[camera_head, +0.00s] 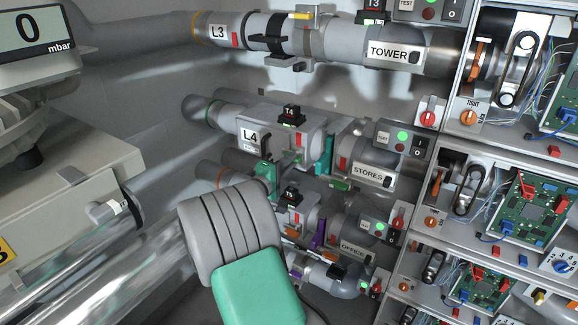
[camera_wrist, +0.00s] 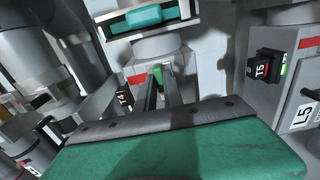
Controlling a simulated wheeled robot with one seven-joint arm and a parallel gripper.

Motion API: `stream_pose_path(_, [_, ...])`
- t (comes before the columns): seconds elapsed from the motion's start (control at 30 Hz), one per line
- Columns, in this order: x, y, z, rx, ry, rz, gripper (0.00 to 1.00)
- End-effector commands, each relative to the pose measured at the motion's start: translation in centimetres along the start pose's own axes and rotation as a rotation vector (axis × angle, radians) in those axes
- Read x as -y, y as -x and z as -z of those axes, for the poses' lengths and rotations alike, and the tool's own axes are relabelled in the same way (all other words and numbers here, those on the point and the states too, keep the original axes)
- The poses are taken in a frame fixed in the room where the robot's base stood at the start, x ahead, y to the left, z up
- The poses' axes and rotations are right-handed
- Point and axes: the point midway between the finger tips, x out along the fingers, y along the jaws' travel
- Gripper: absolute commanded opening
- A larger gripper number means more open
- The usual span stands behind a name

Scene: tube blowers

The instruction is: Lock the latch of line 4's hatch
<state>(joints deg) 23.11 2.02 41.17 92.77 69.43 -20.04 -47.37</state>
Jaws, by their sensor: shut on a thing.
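Line 4's grey pipe housing carries the L4 label (camera_head: 250,134) and a black T4 tag (camera_head: 291,115) in the head view. In the head view my wrist hides the fingertips.
Line 5's housing with its T5 tag (camera_wrist: 261,68) stands close on the right in the wrist view. A teal bar (camera_wrist: 150,18) lies beyond the fingers. Line 3's pipe (camera_head: 217,31) runs above, and electronics bays (camera_head: 535,205) stand at right.

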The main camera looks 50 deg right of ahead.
Motion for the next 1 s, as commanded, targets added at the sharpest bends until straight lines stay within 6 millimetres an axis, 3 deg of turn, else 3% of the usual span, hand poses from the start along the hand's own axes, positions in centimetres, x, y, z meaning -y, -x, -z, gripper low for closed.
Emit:
stream_pose_path(0.4, [0.09,0.01,0.00,0.000,-0.010,0.002,0.00])
stream_pose_path(0.43, [0.09,0.01,0.00,0.000,-0.010,0.002,0.13])
stream_pose_path(0.7, [0.05,0.00,0.00,0.000,-0.010,0.002,0.34])
stream_pose_path(1.0, [0.08,0.62,0.11,-0.002,-0.010,0.002,0.34])
